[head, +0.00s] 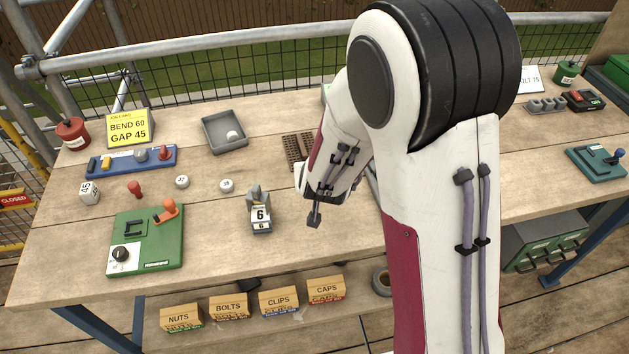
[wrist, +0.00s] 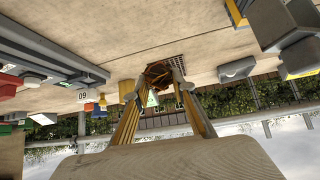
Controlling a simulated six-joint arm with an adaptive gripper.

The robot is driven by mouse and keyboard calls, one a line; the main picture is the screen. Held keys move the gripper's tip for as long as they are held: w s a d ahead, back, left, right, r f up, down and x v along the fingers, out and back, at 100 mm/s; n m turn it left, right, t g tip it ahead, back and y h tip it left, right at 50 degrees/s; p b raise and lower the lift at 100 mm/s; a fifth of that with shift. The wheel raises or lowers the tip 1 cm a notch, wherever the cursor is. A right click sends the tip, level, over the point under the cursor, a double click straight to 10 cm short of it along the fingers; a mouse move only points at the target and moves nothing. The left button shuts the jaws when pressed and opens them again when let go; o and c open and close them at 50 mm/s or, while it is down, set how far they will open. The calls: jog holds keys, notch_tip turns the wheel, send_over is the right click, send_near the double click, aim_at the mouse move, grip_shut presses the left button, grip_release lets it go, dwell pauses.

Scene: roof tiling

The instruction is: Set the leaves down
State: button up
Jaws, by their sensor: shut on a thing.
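A brown, crumpled clump of leaves (wrist: 158,75) shows between the fingertips of my gripper (wrist: 158,92) in the wrist view. The two yellow-sided fingers are closed in on it from both sides. In the head view my gripper (head: 314,217) hangs above the wooden bench (head: 215,265), right of the grey stand with the number 6 card. My arm hides part of the gripper there, and I cannot make out the leaves in that view. A dark slotted grate (head: 296,150) lies on the bench behind the gripper, and also shows beyond the leaves in the wrist view (wrist: 178,63).
A number stand (head: 259,212) is close left of the gripper. A grey tray (head: 225,146) with a round white thing in it lies further back. A green panel (head: 146,240) is at front left. Labelled boxes (head: 278,301) sit below the front edge. Bare bench lies between these.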

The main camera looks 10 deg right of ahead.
jog(key=shift+r, duration=1.7)
jog(key=shift+r, duration=0.15)
jog(key=shift+r, duration=2.6)
jog(key=w+d, duration=1.4)
jog(key=d, duration=0.4)
jog(key=d+n+y, duration=0.1)
jog(key=d, duration=2.1)
jog(key=shift+f, duration=2.6)
